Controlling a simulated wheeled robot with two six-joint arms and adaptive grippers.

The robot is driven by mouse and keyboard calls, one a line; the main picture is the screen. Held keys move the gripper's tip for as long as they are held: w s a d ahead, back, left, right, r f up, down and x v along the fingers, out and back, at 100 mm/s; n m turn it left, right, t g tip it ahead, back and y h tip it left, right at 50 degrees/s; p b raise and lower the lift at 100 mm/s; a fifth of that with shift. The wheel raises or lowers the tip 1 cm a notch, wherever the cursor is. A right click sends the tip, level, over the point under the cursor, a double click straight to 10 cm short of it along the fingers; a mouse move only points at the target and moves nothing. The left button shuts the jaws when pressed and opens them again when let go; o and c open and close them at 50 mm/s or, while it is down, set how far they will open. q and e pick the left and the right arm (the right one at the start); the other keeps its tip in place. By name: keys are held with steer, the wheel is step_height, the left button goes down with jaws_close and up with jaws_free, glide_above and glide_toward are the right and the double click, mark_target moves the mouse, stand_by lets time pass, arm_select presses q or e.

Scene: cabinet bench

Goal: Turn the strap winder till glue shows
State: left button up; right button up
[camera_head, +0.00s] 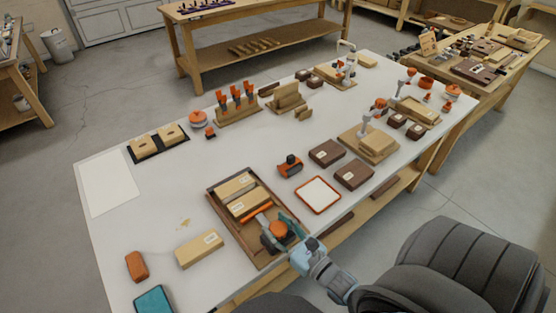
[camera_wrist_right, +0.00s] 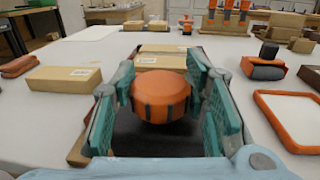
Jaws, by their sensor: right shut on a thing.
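The strap winder's orange round knob (camera_head: 278,229) sits at the near right end of a brown wooden tray (camera_head: 217,222). In the right wrist view the knob (camera_wrist_right: 159,98) has dark ribs and lies between the teal fingers. My right gripper (camera_wrist_right: 163,100) is shut on this knob; it also shows in the head view (camera_head: 281,234). An orange bar (camera_head: 257,211), perhaps the strap, lies beside two cardboard-coloured blocks (camera_head: 236,186) in the tray. I cannot make out any glue at the winder. My left gripper is not in view.
A loose tan block (camera_head: 199,249) lies left of the tray. An orange-framed white panel (camera_head: 318,195) and an orange-and-dark tool (camera_head: 290,166) lie to its right. A small yellowish smear (camera_head: 184,223) is on the white bench.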

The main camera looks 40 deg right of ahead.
stand_by(0.4)
steer(key=o, duration=1.2)
steer(key=shift+c, duration=0.2)
